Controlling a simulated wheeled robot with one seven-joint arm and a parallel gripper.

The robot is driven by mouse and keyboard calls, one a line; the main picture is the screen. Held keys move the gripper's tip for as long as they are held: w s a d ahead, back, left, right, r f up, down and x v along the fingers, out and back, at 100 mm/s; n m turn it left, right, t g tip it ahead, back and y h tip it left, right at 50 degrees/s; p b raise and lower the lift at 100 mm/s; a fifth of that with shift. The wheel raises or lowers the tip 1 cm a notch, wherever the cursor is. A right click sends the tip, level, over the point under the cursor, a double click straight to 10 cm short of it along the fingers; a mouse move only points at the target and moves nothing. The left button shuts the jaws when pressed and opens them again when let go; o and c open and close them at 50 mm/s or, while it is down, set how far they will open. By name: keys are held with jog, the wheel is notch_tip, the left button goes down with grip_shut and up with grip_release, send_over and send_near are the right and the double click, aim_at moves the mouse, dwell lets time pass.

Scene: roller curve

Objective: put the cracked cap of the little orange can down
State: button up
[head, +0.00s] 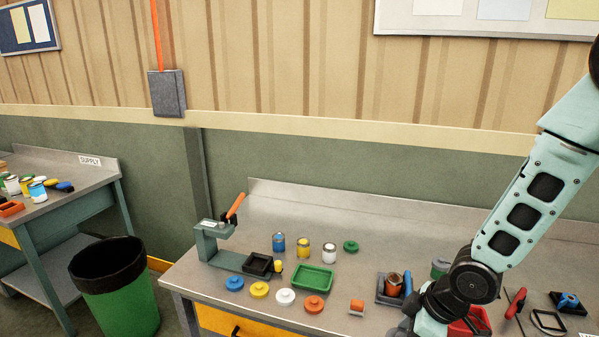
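An orange cap (314,304) lies at the right end of a row of caps near the bench's front edge. It is too small to tell whether it is cracked. A little orange can (393,285) stands in a dark holder (383,299), beside a blue upright part (408,283). A small orange block-like piece (357,305) sits on the bench left of the holder. My gripper (424,318) hangs low at the bottom edge, just right of the holder. Its fingertips are not clearly visible, so I cannot tell what it holds.
Blue (234,283), yellow (259,289) and white (285,297) caps complete the row. A green tray (313,278), several cans, a green cap (350,246) and a lever press (212,240) stand behind. A red tray (472,322) is right of my wrist. The back strip is mostly clear.

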jog(key=d+f+m+t+h+b, duration=0.1)
jog(key=d+f+m+b, duration=0.3)
jog(key=f, duration=0.3)
jog(key=w+d+f+m+h+b, duration=0.1)
jog(key=d+f+m+b, duration=0.3)
jog(key=f, duration=0.2)
jog(key=d+f+m+t+h+b, duration=0.1)
jog(key=d+f+m+b, duration=0.3)
jog(key=f, duration=0.3)
jog(key=shift+w+f+t+h+b, duration=0.3)
jog(key=shift+f+h+b, duration=0.05)
jog(key=shift+h+b, duration=0.1)
